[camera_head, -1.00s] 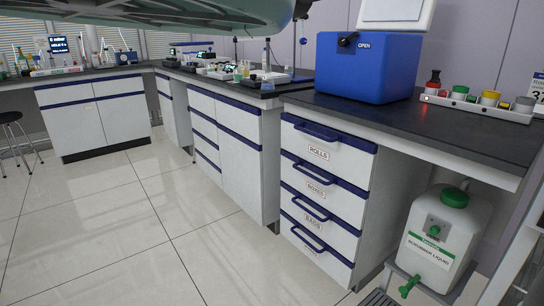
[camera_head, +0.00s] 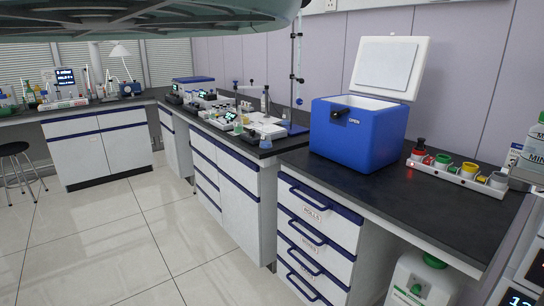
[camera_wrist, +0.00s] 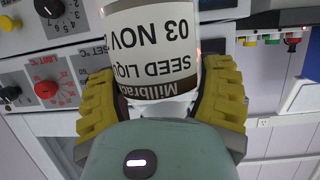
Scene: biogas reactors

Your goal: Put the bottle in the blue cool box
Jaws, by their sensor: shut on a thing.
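A bottle (camera_wrist: 150,45) with a white label reading "SEED LIQUID" and "03 NOV" shows upside down in the wrist view. My gripper (camera_wrist: 162,85) is shut on it, with a yellow ribbed finger on each side. The bottle's far end is cut off by the frame edge. The blue cool box (camera_head: 358,138) stands on the dark bench in the head view. Its white lid (camera_head: 387,66) is raised and its white inner rim shows. The inside floor is hidden. The gripper and bottle are not visible in the head view.
A white rack (camera_head: 458,180) with coloured caps sits right of the box on the bench (camera_head: 440,208). Glassware and a stand (camera_head: 296,70) are to its left. Drawers (camera_head: 315,225) are below. The wrist view shows a panel with knobs (camera_wrist: 48,88) close on the left.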

